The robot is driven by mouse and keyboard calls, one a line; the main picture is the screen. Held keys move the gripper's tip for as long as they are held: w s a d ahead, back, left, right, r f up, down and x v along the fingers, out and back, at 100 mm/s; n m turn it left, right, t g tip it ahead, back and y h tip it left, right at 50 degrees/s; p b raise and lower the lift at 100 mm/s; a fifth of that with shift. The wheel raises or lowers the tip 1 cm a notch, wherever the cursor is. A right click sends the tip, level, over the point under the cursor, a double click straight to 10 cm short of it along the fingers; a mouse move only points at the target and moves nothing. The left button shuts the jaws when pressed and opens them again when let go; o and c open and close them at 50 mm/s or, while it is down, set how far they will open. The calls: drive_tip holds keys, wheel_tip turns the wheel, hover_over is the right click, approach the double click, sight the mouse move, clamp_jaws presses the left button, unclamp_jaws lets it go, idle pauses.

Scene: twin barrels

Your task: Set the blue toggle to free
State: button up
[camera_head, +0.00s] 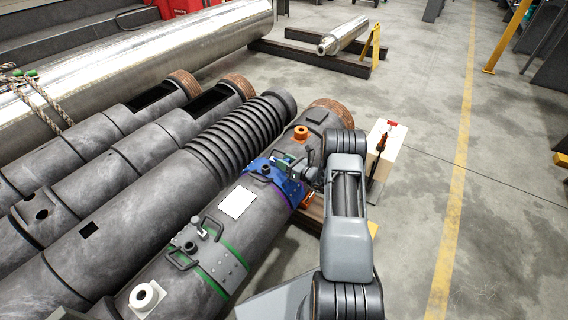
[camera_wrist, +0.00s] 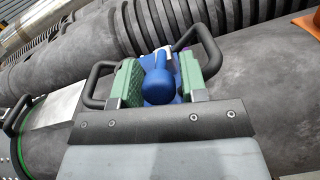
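The blue toggle (camera_wrist: 158,83) has a round knob and stands between the two green-padded fingers of my gripper (camera_wrist: 158,80) in the wrist view. The fingers are apart; the left pad is very close to the knob, and a narrow gap shows on the right. Contact cannot be told. In the head view, my gripper (camera_head: 289,163) is over the blue collar (camera_head: 289,187) on the right-hand dark barrel (camera_head: 262,207). There the toggle is largely hidden by my gripper. Any marking for free is not readable.
Black handles (camera_wrist: 97,82) curve close on both sides of my fingers. A green band (camera_head: 214,272) with handles and an orange fitting (camera_head: 301,132) are on the same barrel. A ribbed barrel (camera_head: 240,130) lies to the left. Open floor (camera_head: 420,180) is to the right.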

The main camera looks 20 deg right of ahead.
drive_tip(key=shift+w+a, duration=0.15)
drive_tip(key=shift+w, duration=0.05)
drive_tip(key=shift+c, duration=0.3)
clamp_jaws()
